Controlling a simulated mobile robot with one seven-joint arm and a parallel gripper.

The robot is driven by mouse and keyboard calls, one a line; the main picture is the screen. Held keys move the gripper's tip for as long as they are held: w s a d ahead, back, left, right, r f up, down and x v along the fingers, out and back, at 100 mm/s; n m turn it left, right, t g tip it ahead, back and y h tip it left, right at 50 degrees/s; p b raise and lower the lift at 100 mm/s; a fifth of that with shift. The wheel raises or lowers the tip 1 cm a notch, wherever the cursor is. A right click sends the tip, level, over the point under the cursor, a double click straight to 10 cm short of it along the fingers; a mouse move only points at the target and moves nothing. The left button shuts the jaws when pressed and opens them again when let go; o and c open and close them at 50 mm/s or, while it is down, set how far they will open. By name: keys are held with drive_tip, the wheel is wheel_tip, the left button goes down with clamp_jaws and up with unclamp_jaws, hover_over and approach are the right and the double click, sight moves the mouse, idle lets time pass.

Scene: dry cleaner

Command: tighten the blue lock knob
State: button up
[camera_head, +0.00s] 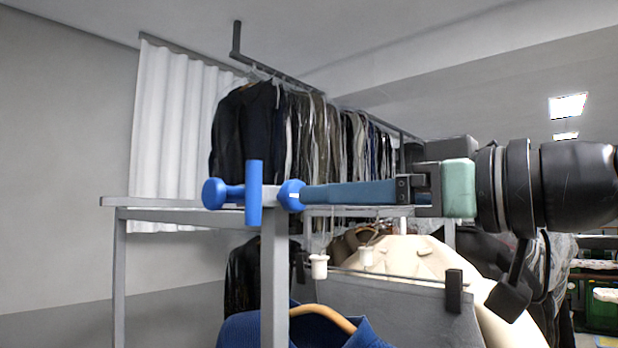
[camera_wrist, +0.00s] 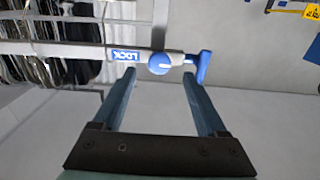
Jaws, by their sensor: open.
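The blue lock knob (camera_wrist: 160,64) is round, with a lighter line across its face. It sits on a pale rail between a blue LOCK label (camera_wrist: 125,55) and a blue lever-like part (camera_wrist: 204,68). In the head view, a round blue part (camera_head: 291,195) at my fingertips appears to be this knob. My gripper (camera_head: 305,194) reaches in from the right with long teal fingers. In the wrist view my gripper (camera_wrist: 158,74) is open and empty, its fingertips on either side of the knob's near edge. Contact cannot be told.
The grey rack frame (camera_head: 160,216) carries a blue upright handle (camera_head: 254,192) and another blue end (camera_head: 214,193). Below hang a cream garment (camera_head: 400,262) and a blue garment (camera_head: 245,330), close under my arm. Dark clothes (camera_head: 245,130) hang behind.

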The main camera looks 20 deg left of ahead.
sight(290, 196)
drive_tip(key=p+x, duration=0.2)
drive_tip(key=x, duration=0.3)
drive_tip(key=shift+w+a, duration=0.15)
drive_tip(key=shift+a, duration=0.2)
clamp_jaws()
